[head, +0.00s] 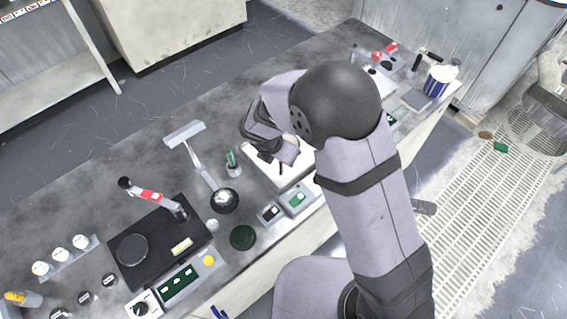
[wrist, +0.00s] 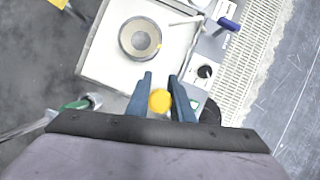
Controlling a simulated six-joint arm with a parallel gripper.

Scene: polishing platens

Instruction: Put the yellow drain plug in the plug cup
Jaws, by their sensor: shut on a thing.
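My gripper (wrist: 160,82) is shut on the yellow drain plug (wrist: 160,101), which shows as a round yellow face between the two blue-grey fingers in the wrist view. In the head view my gripper (head: 272,150) is above the white polishing unit (head: 268,178), and my own arm hides much of that area. The plug cannot be made out in the head view. I cannot tell for sure which vessel is the plug cup. A small cup with green items (head: 233,161) stands left of my gripper, and a dark round bowl (head: 225,201) is below it.
A round platen (wrist: 140,38) sits on the white unit beyond my fingers.

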